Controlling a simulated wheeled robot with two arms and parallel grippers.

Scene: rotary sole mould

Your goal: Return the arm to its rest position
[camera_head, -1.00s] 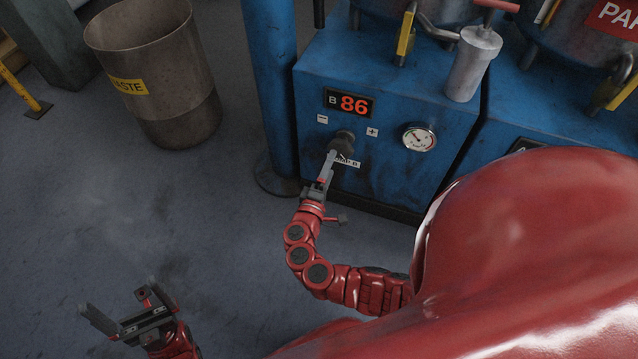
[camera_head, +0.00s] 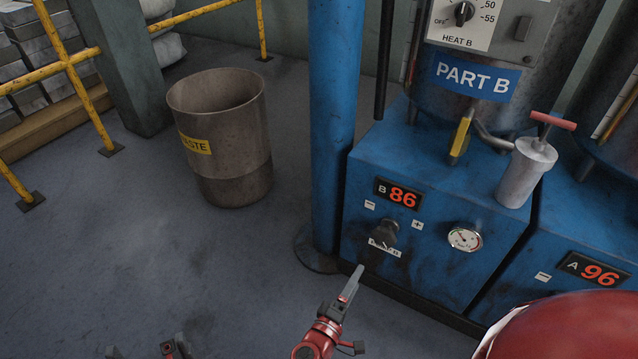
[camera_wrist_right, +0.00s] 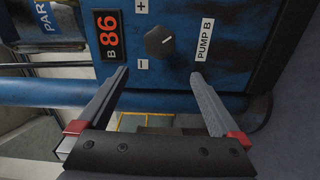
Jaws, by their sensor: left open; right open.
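My right gripper (camera_head: 357,270) is in front of the blue pump cabinet, below and apart from the dark PUMP B knob (camera_head: 384,233). In the right wrist view its two fingers (camera_wrist_right: 161,76) are spread with nothing between them, and the knob (camera_wrist_right: 159,42) lies beyond the tips. The red B display (camera_head: 398,194) above the knob reads 86. My left gripper (camera_head: 145,351) only just shows at the bottom edge, at lower left. Its jaws are apart, and the rest of it is cut off by the frame.
The blue cabinet (camera_head: 425,275) carries a gauge (camera_head: 464,238) and a grey cylinder with a red handle (camera_head: 527,172). A blue post (camera_head: 333,120) stands at its left. A waste bin (camera_head: 222,150) and yellow railings (camera_head: 85,100) are further left. The floor between is clear.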

